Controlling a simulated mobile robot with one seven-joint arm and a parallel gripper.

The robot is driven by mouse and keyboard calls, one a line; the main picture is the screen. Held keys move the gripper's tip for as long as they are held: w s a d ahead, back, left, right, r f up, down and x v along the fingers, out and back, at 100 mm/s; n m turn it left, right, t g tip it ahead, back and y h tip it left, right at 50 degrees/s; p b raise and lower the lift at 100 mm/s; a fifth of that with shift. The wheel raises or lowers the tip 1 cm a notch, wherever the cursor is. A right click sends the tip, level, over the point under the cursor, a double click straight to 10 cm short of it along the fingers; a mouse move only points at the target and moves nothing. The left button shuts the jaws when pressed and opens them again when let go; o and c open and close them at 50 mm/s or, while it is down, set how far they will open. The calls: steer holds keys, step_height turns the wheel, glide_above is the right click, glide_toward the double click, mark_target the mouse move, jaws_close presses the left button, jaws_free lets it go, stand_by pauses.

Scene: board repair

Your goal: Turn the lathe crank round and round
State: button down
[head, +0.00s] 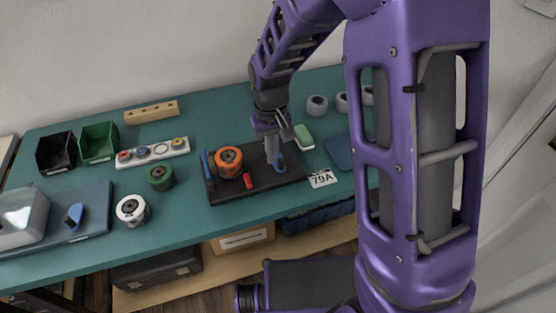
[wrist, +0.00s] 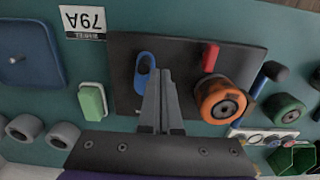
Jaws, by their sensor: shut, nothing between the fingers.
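A black board (wrist: 190,50) lies on the bench and also shows in the head view (head: 235,193). A blue rounded arm with a dark hole or knob (wrist: 145,66), which looks like a crank, sits on it; it shows in the head view (head: 280,165) too. An orange wheel-like part with a dark hub (wrist: 222,101) sits on the same board. My gripper (wrist: 164,73) is shut and empty, pointing down right beside the blue arm. I cannot tell whether the fingertips touch it. In the head view my gripper (head: 271,160) partly covers the blue arm.
A red piece (head: 248,181) and an upright blue bar (head: 207,168) are near the orange part. A label reading 79A (head: 321,178) and a green block (head: 303,137) flank the board. A grey machine (head: 22,214) with a blue knob (head: 73,215) stands at far left.

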mark_target(273, 173)
steer(key=shift+f+b, duration=0.5)
steer(key=shift+f, duration=0.85)
steer(key=shift+s+f, duration=0.15)
steer(key=shift+f, duration=0.2)
